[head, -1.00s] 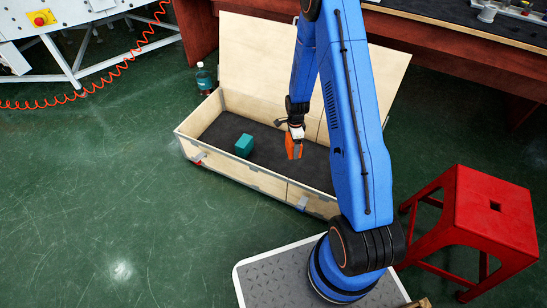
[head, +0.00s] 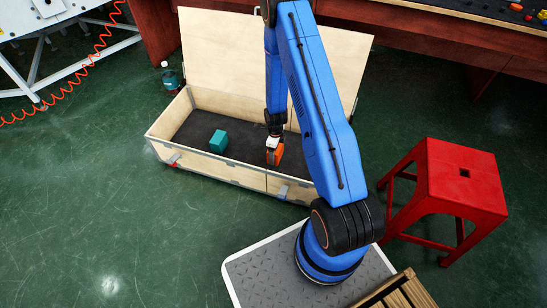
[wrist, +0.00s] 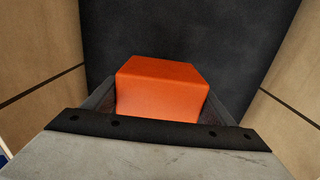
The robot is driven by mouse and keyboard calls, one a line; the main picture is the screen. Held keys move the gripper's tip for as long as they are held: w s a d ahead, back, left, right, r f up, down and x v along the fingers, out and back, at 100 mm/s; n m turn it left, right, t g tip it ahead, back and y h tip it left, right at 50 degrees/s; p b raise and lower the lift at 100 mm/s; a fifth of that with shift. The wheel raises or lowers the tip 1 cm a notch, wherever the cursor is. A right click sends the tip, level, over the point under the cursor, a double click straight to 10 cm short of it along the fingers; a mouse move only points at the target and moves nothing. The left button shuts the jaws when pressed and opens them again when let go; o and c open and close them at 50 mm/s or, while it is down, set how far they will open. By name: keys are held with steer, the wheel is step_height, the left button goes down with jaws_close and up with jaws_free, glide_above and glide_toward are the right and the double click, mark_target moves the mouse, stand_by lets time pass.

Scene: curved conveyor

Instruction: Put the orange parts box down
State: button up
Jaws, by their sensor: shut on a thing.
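The orange parts box (wrist: 163,88) is between the two fingers of my gripper (wrist: 160,105) in the wrist view. In the head view the orange parts box (head: 279,153) shows partly, with my gripper (head: 273,152) over it. It is inside the open wooden case (head: 215,178), above or at the dark lining. I cannot tell whether it touches the lining. My gripper is shut on it and points down. A teal box (head: 218,141) sits on the dark lining to the left of it.
The case's lid (head: 225,50) stands open at the back. A red stool (head: 462,185) stands to the right. A bottle (head: 170,77) stands on the floor behind the case's left end. The dark lining (head: 247,146) is bare between the two boxes.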

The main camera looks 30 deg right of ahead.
steer(key=shift+f, duration=2.25)
steer(key=shift+f, duration=0.15)
steer(key=o, duration=1.3)
